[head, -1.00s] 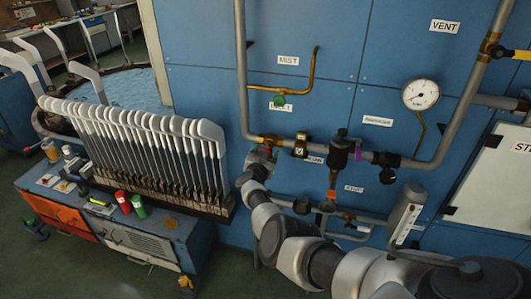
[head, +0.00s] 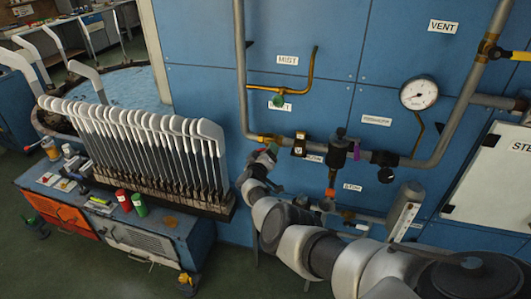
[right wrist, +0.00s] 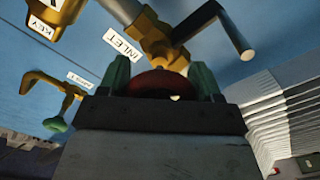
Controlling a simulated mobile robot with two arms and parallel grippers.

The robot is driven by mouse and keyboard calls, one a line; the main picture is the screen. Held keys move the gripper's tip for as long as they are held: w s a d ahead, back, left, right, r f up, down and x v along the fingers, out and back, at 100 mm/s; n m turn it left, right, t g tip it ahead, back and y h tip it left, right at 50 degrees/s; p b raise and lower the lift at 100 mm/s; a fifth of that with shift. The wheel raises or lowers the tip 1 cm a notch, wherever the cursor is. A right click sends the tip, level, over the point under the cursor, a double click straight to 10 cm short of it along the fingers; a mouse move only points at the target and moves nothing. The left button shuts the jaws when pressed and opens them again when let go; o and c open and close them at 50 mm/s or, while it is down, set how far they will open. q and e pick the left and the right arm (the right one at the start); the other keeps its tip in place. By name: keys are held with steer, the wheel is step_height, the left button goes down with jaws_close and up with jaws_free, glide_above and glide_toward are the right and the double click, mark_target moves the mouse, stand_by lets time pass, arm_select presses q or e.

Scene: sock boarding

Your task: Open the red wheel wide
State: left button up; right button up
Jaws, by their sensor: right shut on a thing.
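The red wheel (right wrist: 160,83) sits on the brass inlet valve (right wrist: 160,45) in the right wrist view, beside the INLET label. My right gripper (right wrist: 164,80) is shut on the wheel, with a green finger on each side of it. In the head view my right gripper (head: 266,155) is at the lower left end of the grey pipe, below the brass fitting. There the wheel is mostly hidden by the gripper. My left gripper is not in view.
A green wheel (head: 278,101) hangs on a brass pipe above, by the MIST label. A pressure gauge (head: 419,93) is on the blue panel at right. A rack of white sock boards (head: 140,140) stands to the left, near my arm.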

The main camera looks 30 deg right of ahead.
steer(key=n, duration=0.6)
steer(key=shift+s+n, duration=0.1)
steer(key=shift+n, duration=0.3)
stand_by(0.4)
steer(key=o, duration=0.9)
steer(key=p+v, duration=0.6)
steer(key=v, duration=0.4)
steer(key=shift+s+a, duration=0.2)
steer(key=shift+a, duration=0.1)
